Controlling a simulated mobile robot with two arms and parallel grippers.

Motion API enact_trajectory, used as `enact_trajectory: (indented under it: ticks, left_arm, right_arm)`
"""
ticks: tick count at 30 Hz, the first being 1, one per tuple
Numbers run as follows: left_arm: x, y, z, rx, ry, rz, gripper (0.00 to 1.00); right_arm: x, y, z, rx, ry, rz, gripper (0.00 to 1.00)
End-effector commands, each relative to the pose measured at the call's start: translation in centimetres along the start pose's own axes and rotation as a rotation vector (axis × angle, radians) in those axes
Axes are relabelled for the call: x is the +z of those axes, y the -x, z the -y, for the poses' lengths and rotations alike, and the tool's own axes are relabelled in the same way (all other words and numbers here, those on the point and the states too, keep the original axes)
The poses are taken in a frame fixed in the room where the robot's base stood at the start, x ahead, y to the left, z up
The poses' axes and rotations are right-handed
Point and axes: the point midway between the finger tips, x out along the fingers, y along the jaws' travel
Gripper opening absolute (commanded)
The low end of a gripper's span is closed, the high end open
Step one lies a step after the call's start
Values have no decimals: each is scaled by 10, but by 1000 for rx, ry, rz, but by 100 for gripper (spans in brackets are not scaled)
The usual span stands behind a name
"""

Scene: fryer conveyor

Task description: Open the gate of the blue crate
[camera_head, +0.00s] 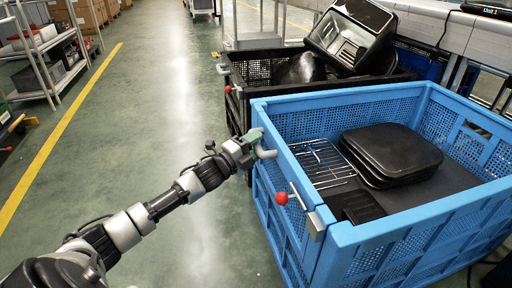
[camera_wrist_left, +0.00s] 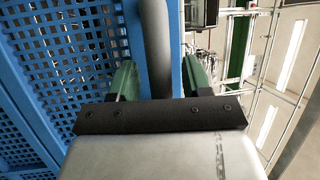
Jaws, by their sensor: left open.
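The blue crate (camera_head: 400,234) stands at the right in the head view, with its gate (camera_head: 283,166) on the left side. A latch with a red ball knob (camera_head: 281,198) sits near the gate's front end. A curved grey handle (camera_head: 266,153) sticks out near its far end. My left gripper (camera_head: 254,139) is at this handle. In the left wrist view, the handle (camera_wrist_left: 156,45) runs between the open green fingers (camera_wrist_left: 157,75), with gaps visible on both sides. The blue perforated panel (camera_wrist_left: 70,60) is beside the left finger. My right gripper is not in view.
The blue crate holds black trays (camera_head: 390,153) and a wire rack (camera_head: 322,163). A black crate (camera_head: 240,92) with dark parts stands behind it. Shelves (camera_head: 50,58) line the far left. The floor (camera_head: 150,110) left of the crates is clear.

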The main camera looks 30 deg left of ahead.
Motion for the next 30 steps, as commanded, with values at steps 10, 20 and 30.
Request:
enact_trajectory:
  ticks: [10, 20, 30]
  left_arm:
    - [0, 0, 0, 0, 0, 0, 27]
    - [0, 0, 0, 0, 0, 0, 0]
    - [4, 13, -5, -58, 28, 1, 0]
  right_arm:
    - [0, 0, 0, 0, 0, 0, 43]
    - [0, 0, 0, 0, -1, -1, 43]
    - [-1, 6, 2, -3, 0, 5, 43]
